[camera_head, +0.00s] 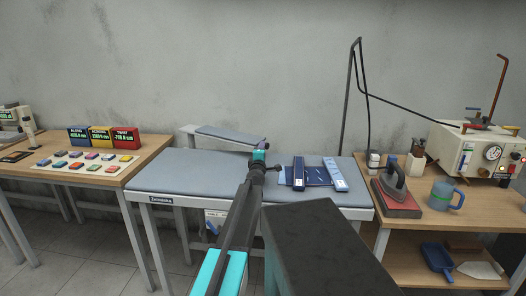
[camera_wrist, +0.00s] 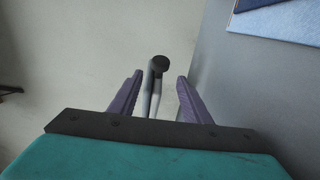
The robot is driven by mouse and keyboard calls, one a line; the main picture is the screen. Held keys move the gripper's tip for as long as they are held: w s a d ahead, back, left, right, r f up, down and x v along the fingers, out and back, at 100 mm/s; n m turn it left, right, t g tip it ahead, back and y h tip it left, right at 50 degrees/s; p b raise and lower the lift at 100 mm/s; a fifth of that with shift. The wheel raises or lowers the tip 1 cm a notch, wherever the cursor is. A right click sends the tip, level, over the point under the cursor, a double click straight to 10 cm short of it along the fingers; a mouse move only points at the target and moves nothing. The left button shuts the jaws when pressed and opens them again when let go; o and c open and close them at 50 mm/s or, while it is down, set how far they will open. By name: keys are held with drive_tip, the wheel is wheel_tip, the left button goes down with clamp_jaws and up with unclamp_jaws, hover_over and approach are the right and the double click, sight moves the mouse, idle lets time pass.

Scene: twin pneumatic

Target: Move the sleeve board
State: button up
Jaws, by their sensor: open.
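The sleeve board (camera_head: 232,134) is a narrow blue-grey padded board on a pale support, at the back left of the padded pressing table (camera_head: 185,181). My gripper (camera_head: 270,157) is over the table's middle, to the right of the board's right end. In the wrist view my gripper (camera_wrist: 160,77) is open, its two purple fingers apart. A dark round knob (camera_wrist: 161,62) on a pale grey lever shows between and just beyond the fingertips. I cannot tell whether the lever belongs to the sleeve board. My arm hides part of the table.
A blue folded piece with two strips (camera_head: 312,174) lies on the table to the right of my gripper; blue cloth also shows in the wrist view (camera_wrist: 282,22). An iron (camera_head: 391,182) and a blue mug (camera_head: 446,194) stand on the right bench.

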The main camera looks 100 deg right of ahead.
drive_tip(key=shift+v, duration=1.9)
